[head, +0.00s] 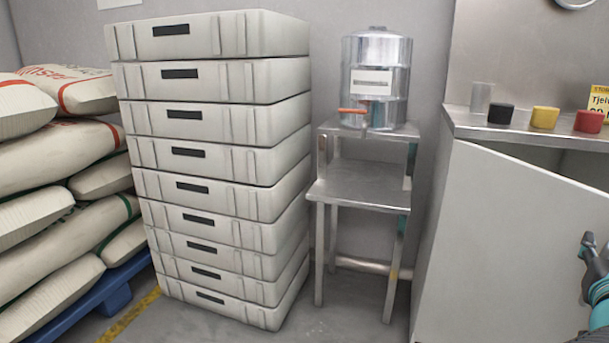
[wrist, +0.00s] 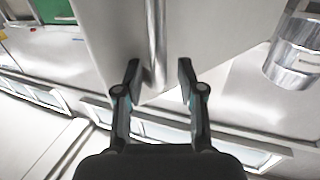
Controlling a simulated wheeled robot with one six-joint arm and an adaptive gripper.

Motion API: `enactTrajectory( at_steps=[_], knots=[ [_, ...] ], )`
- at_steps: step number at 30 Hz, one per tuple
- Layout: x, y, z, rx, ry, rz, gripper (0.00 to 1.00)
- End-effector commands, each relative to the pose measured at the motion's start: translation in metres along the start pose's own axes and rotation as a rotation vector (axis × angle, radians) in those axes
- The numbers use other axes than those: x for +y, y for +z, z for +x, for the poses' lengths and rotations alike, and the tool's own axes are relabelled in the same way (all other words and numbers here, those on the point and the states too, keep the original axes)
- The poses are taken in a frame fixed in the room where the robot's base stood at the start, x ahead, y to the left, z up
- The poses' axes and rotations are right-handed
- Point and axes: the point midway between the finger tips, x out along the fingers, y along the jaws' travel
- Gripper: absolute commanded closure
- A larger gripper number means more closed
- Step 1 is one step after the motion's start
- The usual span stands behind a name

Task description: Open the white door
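The white door (head: 510,235) fills the lower right of the head view, below the metal counter. Its top edge slants away from the counter and leaves a gap, so it stands ajar. My gripper (head: 590,262) is at the right edge of the head view, in front of the door; part of it is cut off. In the wrist view my gripper (wrist: 158,82) is open, its two dark fingers apart. The white door (wrist: 215,30) shows beyond the fingers, with an upright metal bar (wrist: 156,45) between them. Whether the fingers touch it I cannot tell.
The metal counter (head: 470,124) holds black, yellow and red cups. A steel dispenser (head: 375,60) stands on a small metal stand (head: 355,190) left of the door. Stacked white crates (head: 215,195) and sacks (head: 50,165) fill the left. Some floor is clear before the stand.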

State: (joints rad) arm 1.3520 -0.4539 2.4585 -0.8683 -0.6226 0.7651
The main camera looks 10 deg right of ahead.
Motion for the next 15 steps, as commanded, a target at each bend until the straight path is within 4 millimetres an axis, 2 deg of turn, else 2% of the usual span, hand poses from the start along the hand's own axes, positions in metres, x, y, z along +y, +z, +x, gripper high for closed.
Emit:
enactTrajectory(
  at_steps=[1,6,10,15],
  knots=[
    [0.000,-0.011,0.000,0.004,0.000,-0.003,0.61],
    [0.000,-0.036,0.000,0.002,0.000,-0.002,0.61],
    [0.000,-0.046,0.000,0.001,0.000,-0.002,0.61],
    [0.000,-0.050,0.000,0.000,0.001,0.000,0.61]
  ],
)
